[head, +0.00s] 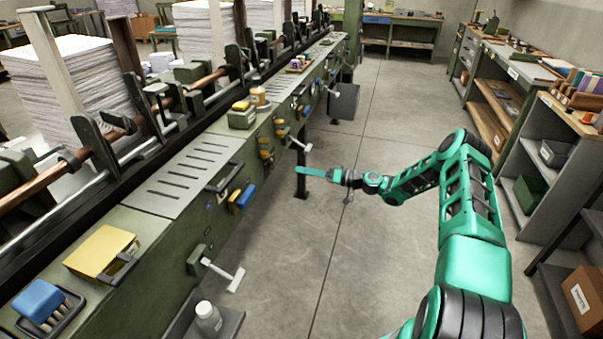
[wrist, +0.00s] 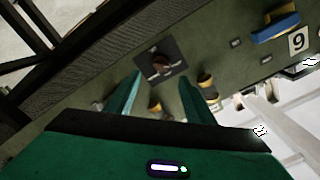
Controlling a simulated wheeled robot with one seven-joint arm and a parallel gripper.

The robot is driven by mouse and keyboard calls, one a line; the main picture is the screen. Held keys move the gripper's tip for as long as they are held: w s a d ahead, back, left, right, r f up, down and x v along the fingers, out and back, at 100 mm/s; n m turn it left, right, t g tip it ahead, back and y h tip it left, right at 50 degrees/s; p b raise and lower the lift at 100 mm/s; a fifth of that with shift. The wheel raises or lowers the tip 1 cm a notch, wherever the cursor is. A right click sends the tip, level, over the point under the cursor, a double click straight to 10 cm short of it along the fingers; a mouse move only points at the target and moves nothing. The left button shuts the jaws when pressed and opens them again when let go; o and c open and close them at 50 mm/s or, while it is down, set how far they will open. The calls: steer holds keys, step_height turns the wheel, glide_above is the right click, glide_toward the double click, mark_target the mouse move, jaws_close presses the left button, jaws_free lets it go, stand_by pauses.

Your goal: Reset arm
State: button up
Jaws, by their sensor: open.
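My arm, green and black, reaches from the lower right of the head view toward the long green machine. My gripper (head: 312,172) is at its end, pointing left in free space over the floor, beside the machine's front. In the wrist view my gripper (wrist: 160,82) shows two green fingers spread apart with nothing held between them.
The green machine (head: 165,240) carries a yellow block (head: 100,252), a blue block (head: 38,300) and projecting T-handles (head: 225,275). A white bottle (head: 208,318) stands low beside it. Shelves (head: 530,135) line the right. The grey floor (head: 385,265) between is largely clear.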

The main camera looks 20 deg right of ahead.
stand_by(0.3)
steer(key=s+a+r+n+g+h, duration=0.2)
steer(key=s+a+r+g+h, duration=0.15)
steer(key=s+g, duration=0.35)
steer(key=s+d+r+m+g+h, duration=0.1)
steer(key=s+d+r+m+h, duration=0.15)
steer(key=s+d+r, duration=0.4)
steer(key=s+d+r+m+g+h, duration=0.1)
steer(key=s+r+h, duration=0.25)
steer(key=s, duration=0.65)
steer(key=s+d+r+m+g+h, duration=0.1)
steer(key=s+d+r+m+h, duration=0.15)
steer(key=s+r, duration=0.4)
steer(key=s+d+r+m+h, duration=0.1)
steer(key=s+r+m, duration=0.1)
steer(key=s, duration=1.1)
steer(key=s+d+r+m+h, duration=0.1)
steer(key=s+m, duration=0.2)
steer(key=s, duration=1.1)
steer(key=shift+r+g, duration=0.3)
steer(key=shift+r, duration=0.05)
steer(key=shift+w+d, duration=0.1)
steer(key=shift+w, duration=0.05)
